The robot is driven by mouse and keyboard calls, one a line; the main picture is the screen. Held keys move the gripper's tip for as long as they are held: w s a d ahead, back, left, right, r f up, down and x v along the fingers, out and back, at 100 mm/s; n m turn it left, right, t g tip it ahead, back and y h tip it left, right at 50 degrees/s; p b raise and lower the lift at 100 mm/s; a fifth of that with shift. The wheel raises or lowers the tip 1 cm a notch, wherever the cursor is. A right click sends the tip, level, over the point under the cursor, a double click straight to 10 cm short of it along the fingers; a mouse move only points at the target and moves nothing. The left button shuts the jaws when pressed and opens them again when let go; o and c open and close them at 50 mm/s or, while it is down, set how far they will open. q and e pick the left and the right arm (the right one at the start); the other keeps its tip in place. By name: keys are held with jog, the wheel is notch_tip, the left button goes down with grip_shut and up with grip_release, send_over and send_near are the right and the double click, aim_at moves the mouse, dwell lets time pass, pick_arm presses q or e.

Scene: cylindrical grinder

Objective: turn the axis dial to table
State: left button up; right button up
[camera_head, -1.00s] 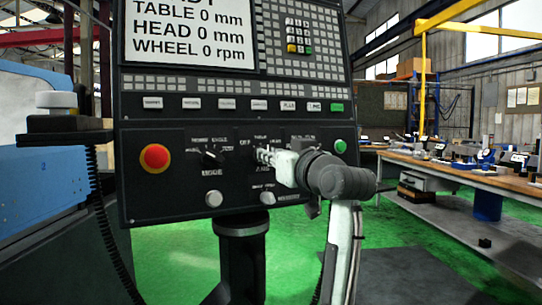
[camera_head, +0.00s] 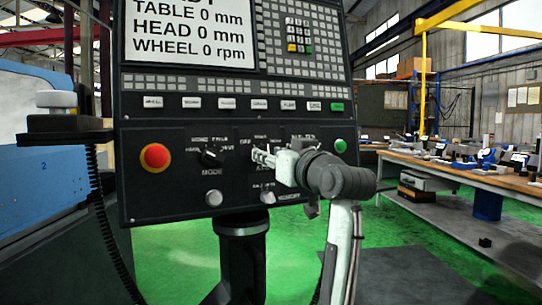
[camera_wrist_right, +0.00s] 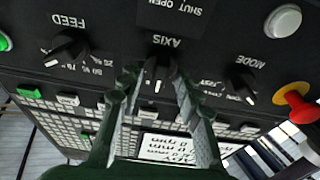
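The black AXIS dial (camera_wrist_right: 160,66) is on the control panel, upside down in the right wrist view. My right gripper (camera_wrist_right: 156,76) points at it, with one finger on each side of the dial. The fingers are apart; a gap shows on the left side, and I cannot tell whether the right one touches. In the head view my right gripper (camera_head: 260,157) is at the panel (camera_head: 134,195) and hides the dial and part of its labels. The TABLE mark cannot be read clearly. My left gripper is not in view.
The MODE dial (camera_head: 211,156) and red emergency button (camera_head: 155,157) are left of my gripper. The FEED dial (camera_wrist_right: 68,50) is beside the AXIS dial. The screen (camera_head: 190,32) reads table 0 mm, head 0 mm, wheel 0 rpm. A workbench (camera_head: 470,173) stands right.

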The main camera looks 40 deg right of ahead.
jog(key=s+a, duration=0.1)
jog(key=s, duration=0.6)
jog(key=shift+s+f, duration=0.2)
jog(key=shift+a+f, duration=0.1)
jog(key=shift+a, duration=0.05)
